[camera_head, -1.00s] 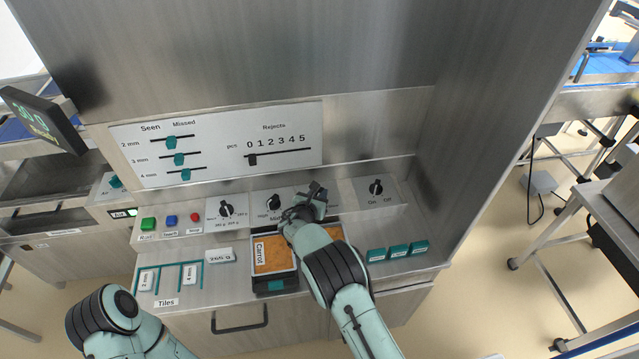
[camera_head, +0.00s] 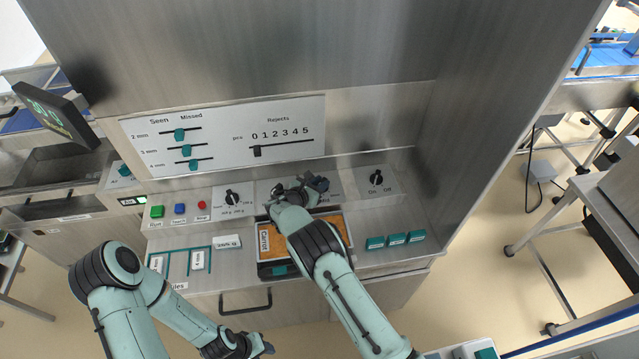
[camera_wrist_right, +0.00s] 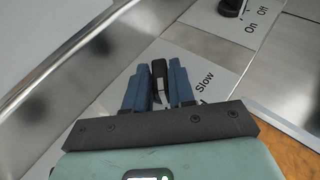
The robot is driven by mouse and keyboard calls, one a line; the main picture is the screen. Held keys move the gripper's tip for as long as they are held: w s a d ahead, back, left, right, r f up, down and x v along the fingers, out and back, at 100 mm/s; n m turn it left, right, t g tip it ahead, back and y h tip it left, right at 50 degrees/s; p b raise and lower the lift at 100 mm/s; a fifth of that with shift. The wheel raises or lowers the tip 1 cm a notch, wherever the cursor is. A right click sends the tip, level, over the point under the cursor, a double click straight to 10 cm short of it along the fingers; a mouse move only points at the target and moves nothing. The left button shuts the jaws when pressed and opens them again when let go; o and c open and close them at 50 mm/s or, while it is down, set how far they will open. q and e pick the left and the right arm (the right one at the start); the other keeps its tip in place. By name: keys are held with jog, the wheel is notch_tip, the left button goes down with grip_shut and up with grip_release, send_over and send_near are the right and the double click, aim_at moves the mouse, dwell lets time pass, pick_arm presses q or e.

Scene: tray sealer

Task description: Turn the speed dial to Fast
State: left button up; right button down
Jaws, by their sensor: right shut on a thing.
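The speed dial (camera_wrist_right: 159,72) is a dark knob on a light panel, seen in the right wrist view between my blue fingers. The word "Slow" shows beside it; no "Fast" label is in sight, so I cannot read its setting. My right gripper (camera_wrist_right: 159,82) is shut on the knob. In the head view my right gripper (camera_head: 314,183) is at the control panel and hides the dial. My left gripper (camera_head: 258,346) is low in the head view, away from the panel; its jaws are too small and dark to read.
The On/Off dial (camera_head: 376,178) is right of my right gripper and a weight dial (camera_head: 232,197) is to the left. A tray labelled Carrot (camera_head: 265,254) is under my right arm. Several teal tiles (camera_head: 396,239) lie to the right.

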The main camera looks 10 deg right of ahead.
jog(key=c, duration=1.2)
grip_release()
jog(key=shift+w+r, duration=0.1)
jog(key=shift+r, duration=0.15)
jog(key=shift+o, duration=0.8)
jog(key=shift+f, duration=0.15)
jog(key=shift+s+a, duration=0.25)
pick_arm(q)
jog(key=shift+g, duration=0.3)
jog(key=shift+s+f+b, duration=1.5)
jog(key=shift+s+f, duration=0.4)
jog(key=shift+s, duration=0.25)
pick_arm(e)
jog(key=v, duration=1.2)
jog(key=shift+s+a+r, duration=0.25)
